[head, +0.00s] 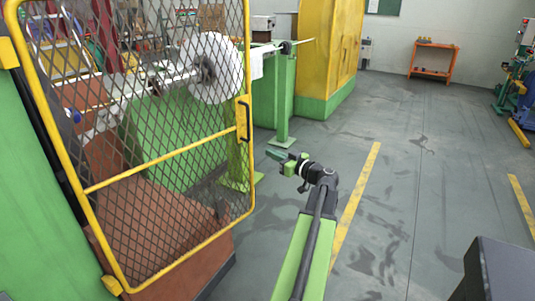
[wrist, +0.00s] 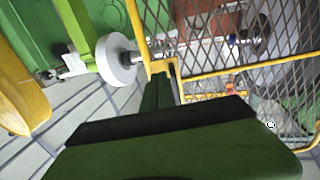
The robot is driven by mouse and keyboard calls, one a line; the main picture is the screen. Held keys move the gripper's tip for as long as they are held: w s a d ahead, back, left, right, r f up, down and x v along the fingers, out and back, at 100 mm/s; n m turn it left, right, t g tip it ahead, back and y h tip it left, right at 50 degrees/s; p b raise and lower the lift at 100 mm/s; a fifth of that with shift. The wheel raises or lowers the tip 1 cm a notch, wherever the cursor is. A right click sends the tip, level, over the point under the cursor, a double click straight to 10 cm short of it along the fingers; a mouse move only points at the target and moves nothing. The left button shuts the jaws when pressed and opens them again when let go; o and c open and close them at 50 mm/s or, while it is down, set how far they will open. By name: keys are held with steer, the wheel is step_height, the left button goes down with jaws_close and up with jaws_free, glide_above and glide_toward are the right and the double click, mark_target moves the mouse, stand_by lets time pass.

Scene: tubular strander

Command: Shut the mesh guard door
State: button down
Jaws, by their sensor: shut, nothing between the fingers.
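The mesh guard door (head: 160,160) has a yellow tubular frame with a middle bar and dark diamond mesh. It stands at the left of the head view, hinged on its left side by a green panel, with its free edge toward the right. A black handle (head: 243,119) on a yellow plate is on that free edge. The door's mesh also fills the upper right of the wrist view (wrist: 230,35). My gripper (head: 284,160) is shut and empty, right of the free edge and lower than the handle in the head view. I see no clear contact with the door.
Behind the mesh are a white reel (head: 213,68) and green machine parts. A green post (head: 282,100) stands beyond my gripper, beside a yellow and green cabinet (head: 328,60). Grey floor with yellow lines lies open to the right. An orange trolley (head: 433,60) stands far back.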

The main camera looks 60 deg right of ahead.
mark_target(251, 144)
steer(key=x, duration=1.1)
steer(key=shift+w, duration=0.2)
steer(key=w+d+n+y, duration=0.2)
steer(key=w+n+y, duration=0.1)
steer(key=w, duration=1.2)
steer(key=shift+w+d+r+t+y, duration=0.3)
steer(key=shift+d+r+t+y, duration=0.1)
steer(key=shift+y, duration=0.5)
steer(key=s, duration=1.5)
steer(key=shift+s+f, duration=0.3)
steer(key=shift+f, duration=0.05)
